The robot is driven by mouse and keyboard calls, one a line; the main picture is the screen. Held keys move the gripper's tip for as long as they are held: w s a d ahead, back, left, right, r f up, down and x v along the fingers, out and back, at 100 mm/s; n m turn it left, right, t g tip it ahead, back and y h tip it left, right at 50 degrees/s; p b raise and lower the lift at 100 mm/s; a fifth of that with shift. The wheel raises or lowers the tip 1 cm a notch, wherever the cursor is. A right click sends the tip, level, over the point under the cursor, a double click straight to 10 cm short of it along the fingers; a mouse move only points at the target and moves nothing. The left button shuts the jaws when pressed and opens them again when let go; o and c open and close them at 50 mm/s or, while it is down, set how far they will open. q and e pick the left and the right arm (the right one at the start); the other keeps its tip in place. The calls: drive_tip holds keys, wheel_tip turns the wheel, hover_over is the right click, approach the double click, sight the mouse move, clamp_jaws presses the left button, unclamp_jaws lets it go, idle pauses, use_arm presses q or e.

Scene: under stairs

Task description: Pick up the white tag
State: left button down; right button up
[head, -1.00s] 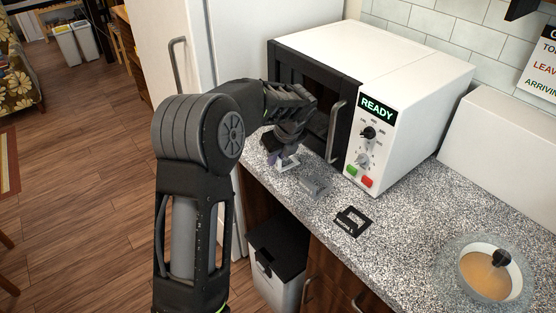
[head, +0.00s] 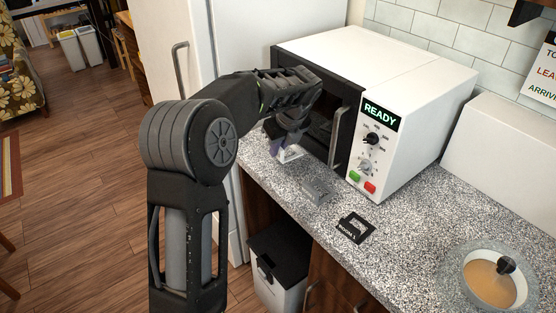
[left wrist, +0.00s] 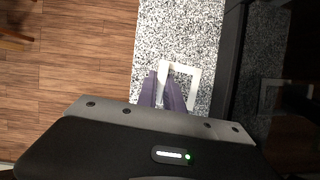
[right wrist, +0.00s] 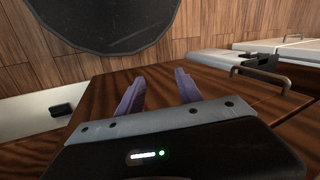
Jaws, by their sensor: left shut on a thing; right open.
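The white tag (head: 291,154) is a flat square frame with an open middle, in front of the microwave's left side. It also shows in the left wrist view (left wrist: 194,76). My left gripper (head: 280,148) is shut on one side bar of the tag, with the purple fingers either side of it in the left wrist view (left wrist: 160,78). The tag looks raised a little above the counter. My right gripper (right wrist: 158,80) is open and empty in the right wrist view, over brown wood.
The microwave (head: 400,90) stands close behind my left gripper. A glass bowl (head: 455,290) is at right. A bin (head: 280,265) stands below the counter edge.

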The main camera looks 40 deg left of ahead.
use_arm(q)
wheel_tip(320, 180, up, 4)
drive_tip(key=shift+r, duration=0.25)
idle(0.4)
drive_tip(key=c, duration=2)
unclamp_jaws()
clamp_jaws()
